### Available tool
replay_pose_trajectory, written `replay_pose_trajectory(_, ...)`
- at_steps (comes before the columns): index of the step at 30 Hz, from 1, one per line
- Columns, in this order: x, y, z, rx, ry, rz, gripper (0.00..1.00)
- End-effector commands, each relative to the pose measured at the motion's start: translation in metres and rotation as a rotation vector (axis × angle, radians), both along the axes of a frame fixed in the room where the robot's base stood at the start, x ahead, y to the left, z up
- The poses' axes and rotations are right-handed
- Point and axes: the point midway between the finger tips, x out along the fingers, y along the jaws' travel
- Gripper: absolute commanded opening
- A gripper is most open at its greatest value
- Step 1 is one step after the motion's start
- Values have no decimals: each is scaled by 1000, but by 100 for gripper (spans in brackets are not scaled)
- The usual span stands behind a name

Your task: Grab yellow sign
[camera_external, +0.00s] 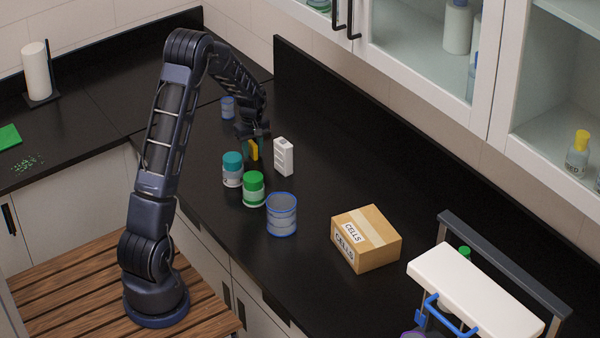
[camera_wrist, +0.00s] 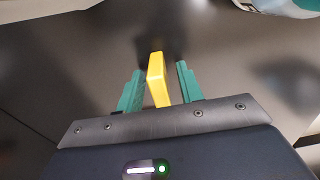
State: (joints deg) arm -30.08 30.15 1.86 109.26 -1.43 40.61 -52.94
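The yellow sign (camera_wrist: 156,78) stands upright on the black counter as a small folded yellow piece. In the wrist view it lies between the two teal fingers of my gripper (camera_wrist: 158,88), with a gap showing on each side. My gripper is open around it. In the external view the yellow sign (camera_external: 252,150) shows just under my gripper (camera_external: 252,145), partly hidden by the fingers.
A white block-like holder (camera_external: 283,157) stands just right of my gripper. A teal-lidded jar (camera_external: 232,170), a green-lidded jar (camera_external: 253,190) and a blue-rimmed beaker (camera_external: 281,215) stand in front. A cardboard box (camera_external: 366,238) is farther right. A small blue container (camera_external: 228,107) stands behind.

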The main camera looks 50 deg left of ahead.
Motion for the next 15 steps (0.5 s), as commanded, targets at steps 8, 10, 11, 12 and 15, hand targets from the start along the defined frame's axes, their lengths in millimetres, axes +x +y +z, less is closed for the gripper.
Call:
replay_pose_trajectory(8, 0, 0, 0, 0, 0, 0, 0)
replay_pose_trajectory(10, 0, 0, 0, 0, 0, 0, 0)
replay_pose_trajectory(11, 0, 0, 0, 0, 0, 0, 0)
replay_pose_trajectory(12, 0, 0, 0, 0, 0, 0, 0)
replay_pose_trajectory(15, 0, 0, 2, 1, -1, 0, 0)
